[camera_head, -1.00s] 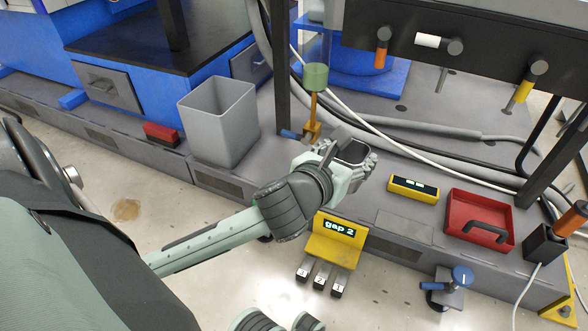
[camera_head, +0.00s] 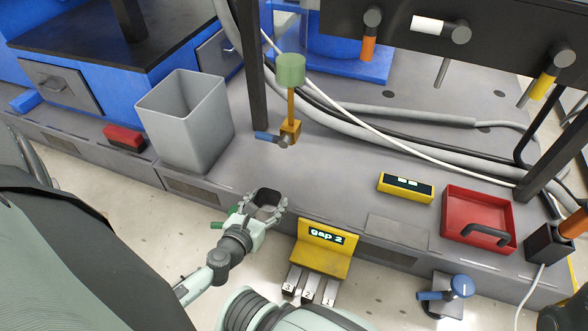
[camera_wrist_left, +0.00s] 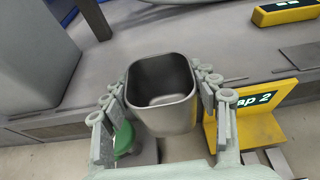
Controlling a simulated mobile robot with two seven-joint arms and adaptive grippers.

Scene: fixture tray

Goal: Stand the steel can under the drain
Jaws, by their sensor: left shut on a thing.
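My left gripper (camera_head: 262,208) is shut on the steel can, an open-topped grey metal can with a dark inside. In the left wrist view the can (camera_wrist_left: 163,118) sits upright or nearly so between the fingers, and looks empty. The gripper holds it by the front edge of the grey ledge, left of the yellow "gap 2" sign (camera_head: 322,240). A yellow upright pipe (camera_head: 291,105) with a green cup on top and a blue-handled valve (camera_head: 268,137) stands further back. I cannot tell for certain which fitting is the drain. My right gripper is not in view.
A tall grey bin (camera_head: 185,125) stands on the ledge at left. A yellow display box (camera_head: 406,187) and a red tray (camera_head: 478,220) are at right. Hoses (camera_head: 400,118) cross behind. A green knob (camera_wrist_left: 124,138) is low beside the can. Bare ledge lies before the valve.

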